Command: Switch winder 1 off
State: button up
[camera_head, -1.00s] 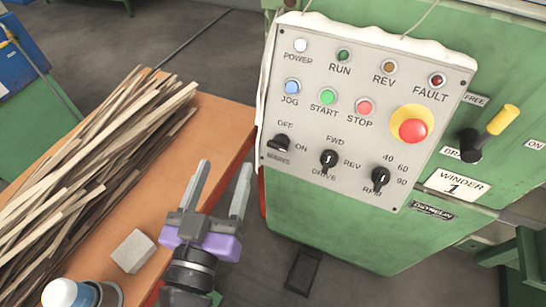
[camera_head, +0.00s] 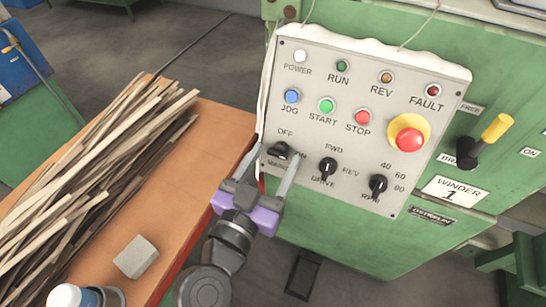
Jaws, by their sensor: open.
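The grey control panel (camera_head: 330,95) sits on the green machine, with a plate reading WINDER 1 (camera_head: 453,190) at its right. The black OFF/ON rotary switch (camera_head: 280,150) is at the panel's lower left. Its OFF label is above it, and the ON label is covered by my finger. The knob's exact angle is hard to tell. My gripper (camera_head: 277,153) is open, with its fingertips on either side of the switch in the picture. Whether they touch the knob or panel cannot be told. The white POWER lamp (camera_head: 300,56) is at the upper left.
The DRIVE knob (camera_head: 327,167) is close to the right of my gripper. The red emergency button (camera_head: 408,140) and the yellow-tipped lever (camera_head: 484,140) are farther right. An orange table (camera_head: 213,133) with wooden strips (camera_head: 100,170) and a grey block (camera_head: 135,257) is at left.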

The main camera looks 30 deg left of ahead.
jog(key=shift+c, duration=0.2)
grip_shut()
